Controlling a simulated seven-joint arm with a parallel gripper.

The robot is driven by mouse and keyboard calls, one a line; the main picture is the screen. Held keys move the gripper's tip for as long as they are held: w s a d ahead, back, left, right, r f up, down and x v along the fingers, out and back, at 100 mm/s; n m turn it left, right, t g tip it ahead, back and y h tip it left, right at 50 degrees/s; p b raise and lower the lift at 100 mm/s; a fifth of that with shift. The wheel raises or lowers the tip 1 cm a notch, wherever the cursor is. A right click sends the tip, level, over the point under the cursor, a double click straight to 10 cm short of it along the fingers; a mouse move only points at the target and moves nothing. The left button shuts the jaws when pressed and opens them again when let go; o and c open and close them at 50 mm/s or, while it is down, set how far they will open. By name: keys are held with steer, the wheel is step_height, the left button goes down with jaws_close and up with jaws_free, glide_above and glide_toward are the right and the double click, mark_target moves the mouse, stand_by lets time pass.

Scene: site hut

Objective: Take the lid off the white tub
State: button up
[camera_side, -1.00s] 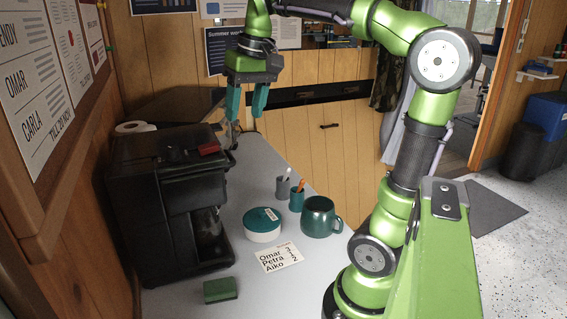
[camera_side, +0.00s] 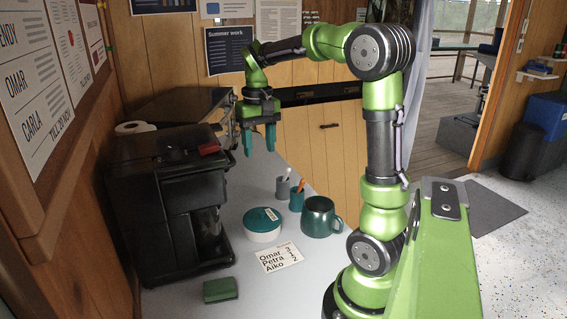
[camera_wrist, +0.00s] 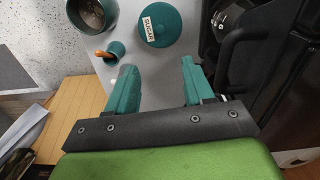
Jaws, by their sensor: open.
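The white tub (camera_side: 262,235) stands on the grey counter beside the coffee machine, with its round teal lid (camera_side: 262,219) on top. In the wrist view the lid (camera_wrist: 159,27) shows from above, with a white label reading SUGAR. My gripper (camera_side: 260,148) hangs fingers down above the far part of the counter, higher than the tub and apart from it. In the wrist view its two teal fingers (camera_wrist: 157,75) are spread with nothing between them, and the lid lies beyond their tips.
A black coffee machine (camera_side: 172,205) stands left of the tub. A teal mug (camera_side: 318,217) and two small cups, one grey (camera_side: 283,189) and one teal (camera_side: 296,201), stand to the right and behind. A name card (camera_side: 280,258) and green sponge (camera_side: 220,290) lie in front.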

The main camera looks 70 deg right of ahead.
mark_target(262, 211)
step_height(262, 211, down, 19)
steer(key=shift+w+d+f, duration=0.1)
jaws_close()
stand_by(0.8)
